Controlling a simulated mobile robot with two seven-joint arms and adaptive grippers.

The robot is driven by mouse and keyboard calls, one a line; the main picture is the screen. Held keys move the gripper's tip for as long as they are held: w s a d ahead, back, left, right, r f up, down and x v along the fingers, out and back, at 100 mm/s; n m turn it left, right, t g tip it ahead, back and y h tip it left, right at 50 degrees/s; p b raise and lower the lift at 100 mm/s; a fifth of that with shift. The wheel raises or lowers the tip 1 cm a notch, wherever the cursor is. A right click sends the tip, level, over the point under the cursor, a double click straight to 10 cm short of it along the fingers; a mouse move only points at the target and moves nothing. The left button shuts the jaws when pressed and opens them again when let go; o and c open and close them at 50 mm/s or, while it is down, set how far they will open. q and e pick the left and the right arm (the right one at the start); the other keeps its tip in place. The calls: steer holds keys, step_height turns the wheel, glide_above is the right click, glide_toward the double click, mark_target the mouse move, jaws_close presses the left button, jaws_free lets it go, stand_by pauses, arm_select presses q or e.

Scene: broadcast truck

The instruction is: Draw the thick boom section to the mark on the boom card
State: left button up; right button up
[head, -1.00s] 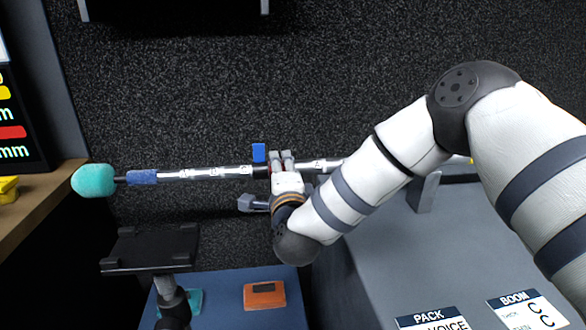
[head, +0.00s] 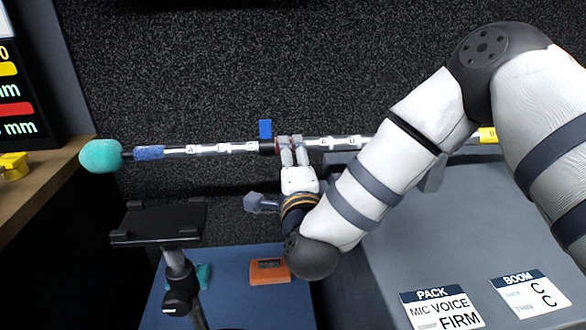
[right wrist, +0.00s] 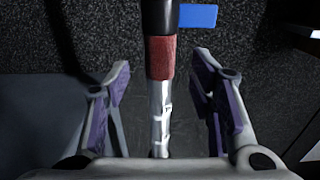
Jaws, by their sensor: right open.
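The boom (head: 222,148) lies level across the head view, with a teal foam ball (head: 100,156) at its left end. Lettered marks show on its silver sections. A dark collar with a raised blue lever (head: 265,129) sits mid-boom, beside a red band (right wrist: 160,58). My right gripper (head: 294,150) is open. In the right wrist view its two fingers (right wrist: 162,100) stand either side of the silver section (right wrist: 159,115), with gaps on both sides. The boom card (head: 530,293) at lower right shows C for thick and C for thin. My left gripper is out of view.
A pack card (head: 440,308) lies beside the boom card on the grey surface. A black holder (head: 160,222) on a stand is at lower left. An orange box (head: 268,270) sits on the blue surface. A dark speckled wall stands behind the boom.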

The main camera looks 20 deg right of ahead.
steer(key=v, duration=0.5)
steer(key=shift+s+a, duration=0.15)
steer(key=shift+s, duration=0.1)
